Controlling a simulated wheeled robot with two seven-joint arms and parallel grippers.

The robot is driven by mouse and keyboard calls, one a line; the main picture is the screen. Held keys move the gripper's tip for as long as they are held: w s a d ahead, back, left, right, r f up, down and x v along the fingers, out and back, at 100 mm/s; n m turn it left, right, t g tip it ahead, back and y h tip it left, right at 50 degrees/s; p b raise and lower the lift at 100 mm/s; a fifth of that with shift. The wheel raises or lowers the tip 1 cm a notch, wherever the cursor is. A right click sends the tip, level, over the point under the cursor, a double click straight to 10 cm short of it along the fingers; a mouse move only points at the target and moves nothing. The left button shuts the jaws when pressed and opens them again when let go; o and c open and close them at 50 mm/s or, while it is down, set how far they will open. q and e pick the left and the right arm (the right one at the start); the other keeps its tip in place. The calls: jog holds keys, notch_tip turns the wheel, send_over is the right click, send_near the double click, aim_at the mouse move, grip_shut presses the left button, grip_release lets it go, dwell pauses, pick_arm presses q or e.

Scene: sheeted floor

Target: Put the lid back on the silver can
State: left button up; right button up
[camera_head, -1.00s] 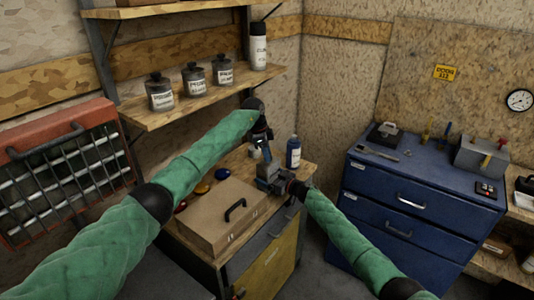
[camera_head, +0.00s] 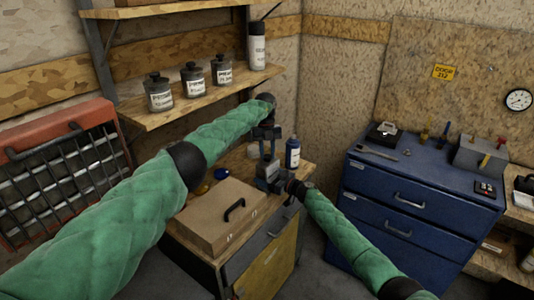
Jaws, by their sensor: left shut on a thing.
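My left gripper (camera_head: 266,136) points down over the back of the wooden bench, just above my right gripper (camera_head: 268,172). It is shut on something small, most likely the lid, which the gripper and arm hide. My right gripper comes in from the right, low over the bench beside the brown case. Its fingers are too small and dark to tell whether they hold anything. A small pale can-like shape (camera_head: 253,151) shows just left of the two grippers, partly covered. I cannot tell for sure that it is the silver can.
A brown case (camera_head: 218,222) with a black handle fills the bench front. Round blue (camera_head: 221,174) and yellow pieces lie left. A shelf (camera_head: 205,101) with dark-lidded jars hangs above. A blue drawer cabinet (camera_head: 425,195) stands right.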

pick_arm(q)
jog(key=m+y, duration=0.1)
jog(key=m, duration=0.2)
jog(key=m+y, duration=0.1)
jog(key=m, duration=0.3)
jog(key=shift+d+t, duration=0.1)
jog(key=shift+t, duration=0.2)
jog(key=m, duration=0.3)
jog(key=shift+r+m+y, duration=0.1)
jog(key=shift+m+y, duration=0.3)
jog(key=m+t, duration=0.1)
jog(key=m, duration=0.2)
jog(key=shift+m, duration=0.4)
jog(key=m+t, duration=0.1)
jog(key=m, duration=0.2)
jog(key=shift+s+y, duration=0.1)
jog(key=shift+y, duration=0.3)
jog(key=m+t, duration=0.1)
jog(key=m, duration=0.3)
jog(key=m+t, duration=0.1)
jog(key=m, duration=0.2)
jog(key=shift+s+m, duration=0.1)
jog(key=shift+m, duration=0.3)
jog(key=m+t+h, duration=0.1)
jog(key=m, duration=0.3)
